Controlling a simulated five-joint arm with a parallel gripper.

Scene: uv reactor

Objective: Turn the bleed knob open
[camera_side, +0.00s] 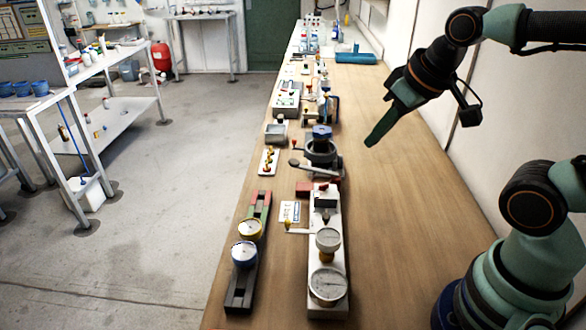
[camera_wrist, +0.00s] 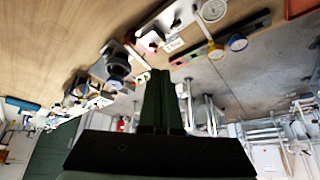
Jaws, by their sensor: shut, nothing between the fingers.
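My gripper (camera_side: 371,143) is in the air over the right part of the bench, right of the dark round vessel (camera_side: 320,153). Its green fingers are together and empty, pointing down and left. In the wrist view the shut fingers (camera_wrist: 160,75) fill the lower middle. The vessel has a blue top (camera_side: 322,131) and a side handle (camera_side: 295,162); it also shows in the wrist view (camera_wrist: 115,65). The gripper is apart from everything. I cannot tell which small part is the bleed knob.
On the wooden bench (camera_side: 390,230), a pale block carries two round gauges (camera_side: 328,285). Left of it, a dark rail holds a yellow-rimmed gauge (camera_side: 249,229) and a blue-rimmed gauge (camera_side: 244,254). A small plate with yellow parts (camera_side: 268,160) lies further back.

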